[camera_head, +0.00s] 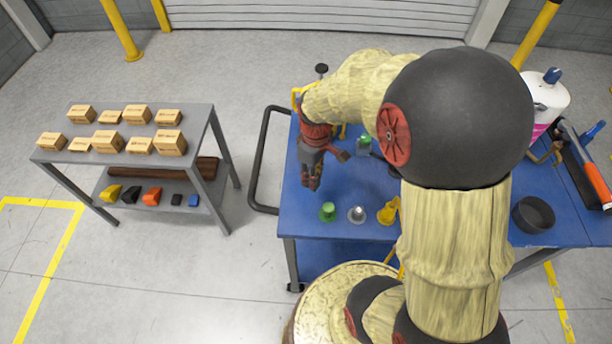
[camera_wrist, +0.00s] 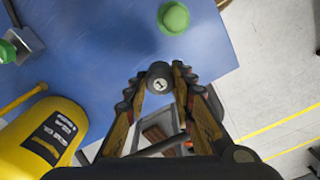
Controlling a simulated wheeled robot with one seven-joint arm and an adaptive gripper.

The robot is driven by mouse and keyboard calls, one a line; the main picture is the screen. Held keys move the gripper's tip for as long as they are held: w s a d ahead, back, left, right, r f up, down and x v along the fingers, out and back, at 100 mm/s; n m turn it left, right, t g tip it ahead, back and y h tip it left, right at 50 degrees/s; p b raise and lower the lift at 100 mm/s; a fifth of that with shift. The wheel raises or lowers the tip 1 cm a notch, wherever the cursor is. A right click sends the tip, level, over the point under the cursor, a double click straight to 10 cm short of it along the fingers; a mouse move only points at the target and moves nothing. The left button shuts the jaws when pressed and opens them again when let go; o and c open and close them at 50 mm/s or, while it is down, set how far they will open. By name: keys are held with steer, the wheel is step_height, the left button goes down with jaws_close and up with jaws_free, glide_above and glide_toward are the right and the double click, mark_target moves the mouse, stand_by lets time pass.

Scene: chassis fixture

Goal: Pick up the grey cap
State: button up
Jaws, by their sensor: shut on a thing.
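A dark grey round cap (camera_wrist: 160,78) with a paler marked end sits between the fingertips of my gripper (camera_wrist: 159,82) in the wrist view. The fingers are shut on it from both sides. In the head view my gripper (camera_head: 312,184) points down over the left part of the blue table (camera_head: 300,222). There the held cap cannot be told apart from the dark fingers. Whether it touches the table is not clear.
A green cap (camera_head: 328,211), a silvery piece (camera_head: 357,214) and a yellow piece (camera_head: 388,212) stand along the near edge. The green cap also shows in the wrist view (camera_wrist: 173,18). A yellow object (camera_wrist: 50,135) lies lower left there. A black bowl (camera_head: 533,214) stands right.

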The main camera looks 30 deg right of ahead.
steer(key=s+d+r+p, duration=0.1)
steer(key=s+d+r, duration=0.1)
steer(key=s+r, duration=0.3)
steer(key=s, duration=0.4)
steer(key=shift+s, duration=0.35)
